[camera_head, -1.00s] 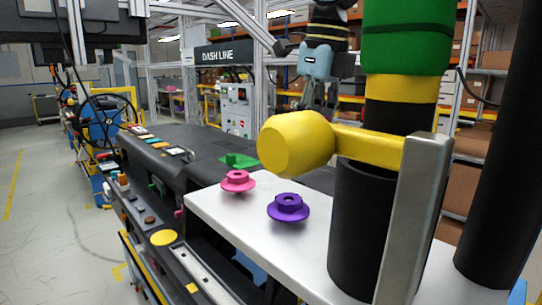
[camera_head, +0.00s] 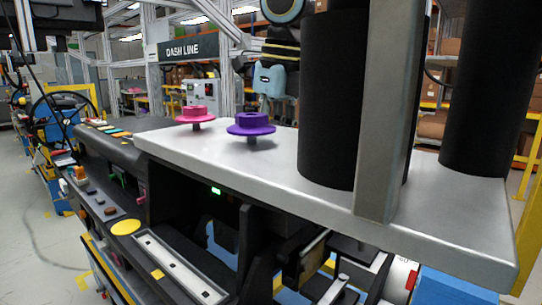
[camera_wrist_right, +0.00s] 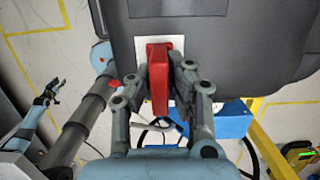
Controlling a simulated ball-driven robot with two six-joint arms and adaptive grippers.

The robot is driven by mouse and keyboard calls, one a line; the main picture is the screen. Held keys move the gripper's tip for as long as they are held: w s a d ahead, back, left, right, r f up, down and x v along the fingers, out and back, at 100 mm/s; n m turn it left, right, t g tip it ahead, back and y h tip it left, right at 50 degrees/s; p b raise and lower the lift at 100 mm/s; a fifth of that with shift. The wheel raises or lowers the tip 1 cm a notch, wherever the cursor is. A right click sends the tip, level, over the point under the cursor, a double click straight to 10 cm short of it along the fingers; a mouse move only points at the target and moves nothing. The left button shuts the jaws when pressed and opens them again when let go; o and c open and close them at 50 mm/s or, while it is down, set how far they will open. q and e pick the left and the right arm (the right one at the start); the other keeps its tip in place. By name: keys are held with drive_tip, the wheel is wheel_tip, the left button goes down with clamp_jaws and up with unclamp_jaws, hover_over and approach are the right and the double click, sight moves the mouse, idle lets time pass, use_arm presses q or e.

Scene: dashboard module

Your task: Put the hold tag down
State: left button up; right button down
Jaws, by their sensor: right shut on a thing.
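The hold tag (camera_wrist_right: 158,78) is a red piece in the right wrist view. My right gripper (camera_wrist_right: 160,72) is shut on it, with a finger on either side. The tag is over a white patch (camera_wrist_right: 143,45) on a dark grey surface (camera_wrist_right: 272,35); I cannot tell whether it touches. A small blue-grey gripper (camera_wrist_right: 44,96) at the left of that view looks like my left one, but its jaws are too small to read. The tag does not show in the head view.
In the head view, a pink flanged knob (camera_head: 196,114) and a purple one (camera_head: 251,125) stand at a pale metal top (camera_head: 330,200). Thick black cylinders rise at the right. A dark console with a yellow disc (camera_head: 126,227) lies at the lower left.

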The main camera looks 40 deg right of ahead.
drive_tip(key=shift+w, duration=0.1)
drive_tip(key=shift+f, duration=0.25)
drive_tip(key=c, duration=1.3)
unclamp_jaws()
drive_tip(key=shift+o, duration=0.2)
drive_tip(key=shift+r, duration=0.15)
